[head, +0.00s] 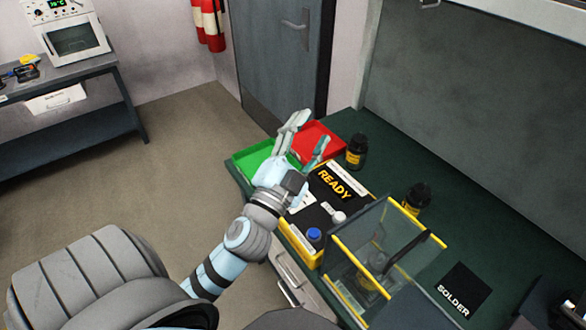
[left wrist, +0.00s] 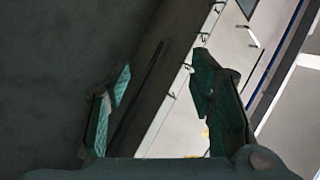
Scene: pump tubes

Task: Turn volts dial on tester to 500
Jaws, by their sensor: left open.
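The tester (head: 318,216) is a yellow and black box on the green bench, with a lit READY display (head: 335,185). A pale grey knob (head: 338,217) and a blue knob (head: 314,235) show on its top. I cannot read any volts scale or tell which knob is the volts dial. My left gripper (head: 310,132) is open and empty, raised over the far end of the tester, beside the display. The gripper and wrist hide part of the tester's left side. In the left wrist view the open fingers (left wrist: 160,95) have nothing between them. My right gripper is not in view.
A green tray (head: 250,158) and a red tray (head: 318,136) lie beyond the tester. Dark bottles (head: 356,152) (head: 416,198) stand right of it. A clear, yellow-edged guard (head: 372,252) stands at its near end. A SOLDER mat (head: 465,290) lies at right.

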